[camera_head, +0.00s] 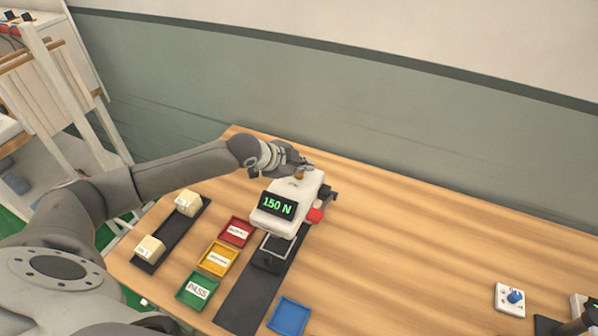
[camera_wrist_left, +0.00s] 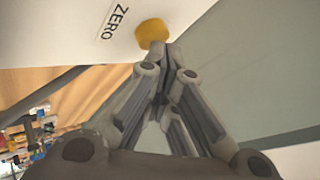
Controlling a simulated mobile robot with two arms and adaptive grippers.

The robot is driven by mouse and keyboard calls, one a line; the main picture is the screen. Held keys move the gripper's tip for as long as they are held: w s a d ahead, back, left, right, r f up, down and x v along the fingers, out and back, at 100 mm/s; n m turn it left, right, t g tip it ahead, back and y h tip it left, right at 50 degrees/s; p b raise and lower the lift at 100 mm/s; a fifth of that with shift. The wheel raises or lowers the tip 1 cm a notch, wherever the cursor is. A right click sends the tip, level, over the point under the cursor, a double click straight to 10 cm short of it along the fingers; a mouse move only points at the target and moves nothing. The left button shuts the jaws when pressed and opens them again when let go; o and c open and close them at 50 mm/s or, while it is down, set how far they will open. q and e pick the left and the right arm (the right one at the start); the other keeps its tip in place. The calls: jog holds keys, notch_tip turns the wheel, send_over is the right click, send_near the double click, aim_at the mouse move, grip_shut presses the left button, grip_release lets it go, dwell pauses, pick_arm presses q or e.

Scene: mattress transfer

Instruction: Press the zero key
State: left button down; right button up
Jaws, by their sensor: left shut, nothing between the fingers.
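The zero key is a round yellow button (camera_wrist_left: 153,32) on a white device, beside the black label ZERO (camera_wrist_left: 115,22) in the left wrist view. In the head view the device (camera_head: 310,184) has a display (camera_head: 277,205) reading 150 N, and the yellow key (camera_head: 299,175) is a small spot on its top. My left gripper (camera_head: 303,163) is shut and empty, with its fingertips (camera_wrist_left: 158,47) at the key's near edge. I cannot tell whether they touch it. Part of my right arm shows at the bottom right of the head view; its fingers are not visible.
Red (camera_head: 236,231), yellow (camera_head: 218,258) and green (camera_head: 198,289) trays stand left of the device's dark base strip (camera_head: 240,303). A black rack (camera_head: 172,234) holds two cream blocks. A blue tray (camera_head: 289,316) is at the front. The table's right middle is clear, left of a blue-knobbed box (camera_head: 510,299).

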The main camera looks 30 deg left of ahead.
aim_at(301, 176)
pick_arm(q)
jog(key=shift+f, duration=0.4)
dwell(0.4)
jog(key=shift+r+p, duration=1.25)
jog(key=shift+r, duration=0.1)
notch_tip(301, 176, up, 5)
jog(key=p, duration=0.5)
